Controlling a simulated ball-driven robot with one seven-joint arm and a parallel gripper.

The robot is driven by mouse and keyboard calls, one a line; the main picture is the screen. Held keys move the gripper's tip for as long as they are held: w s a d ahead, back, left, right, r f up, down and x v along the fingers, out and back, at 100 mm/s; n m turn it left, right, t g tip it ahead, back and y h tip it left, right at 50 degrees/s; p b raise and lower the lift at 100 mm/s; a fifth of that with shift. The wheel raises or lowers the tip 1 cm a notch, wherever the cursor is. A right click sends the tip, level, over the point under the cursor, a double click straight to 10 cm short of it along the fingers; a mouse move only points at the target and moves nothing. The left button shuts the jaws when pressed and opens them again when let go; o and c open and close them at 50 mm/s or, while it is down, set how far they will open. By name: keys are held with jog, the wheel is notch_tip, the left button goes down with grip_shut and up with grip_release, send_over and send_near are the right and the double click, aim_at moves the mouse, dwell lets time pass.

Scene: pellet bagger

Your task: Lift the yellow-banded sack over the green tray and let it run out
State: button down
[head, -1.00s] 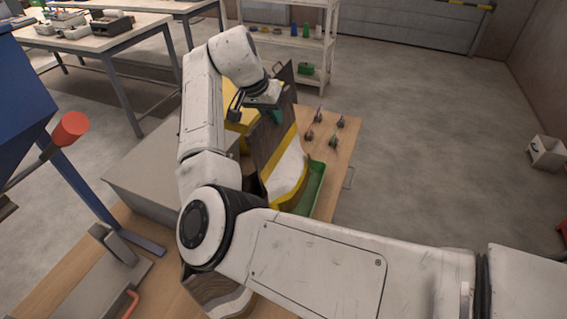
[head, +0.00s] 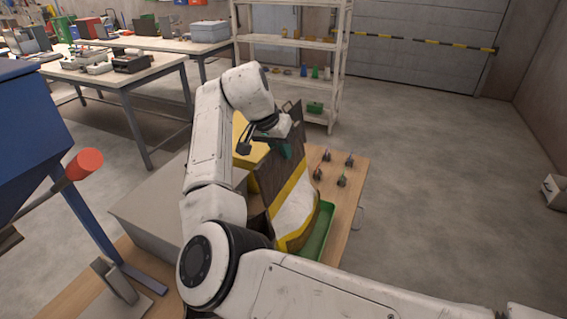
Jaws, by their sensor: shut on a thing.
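The yellow-banded sack (head: 297,205) is brown at the top with a white middle between yellow bands. It leans at a slant, its lower end in front of the green tray (head: 328,228). My gripper (head: 284,146) is shut on the sack's upper part, at its dark brown side; the fingertips are mostly hidden. The tray is on the wooden bench, partly covered by the sack and my arm. I cannot tell whether the sack's bottom touches the tray, and no pellets are seen running out.
A grey box (head: 150,215) and a yellow object (head: 240,135) stand left of the sack. Several small knob-like items (head: 342,181) are on the bench (head: 352,190) behind the tray. A blue hopper (head: 40,130) with a red-ended handle (head: 84,164) is at left.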

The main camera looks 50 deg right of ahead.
notch_tip(320, 180, up, 9)
jog(key=shift+f+b, duration=0.15)
jog(key=shift+b, duration=0.25)
jog(key=shift+r+p, duration=0.7)
jog(key=shift+r, duration=0.05)
jog(key=shift+f, duration=0.15)
dwell(6.3)
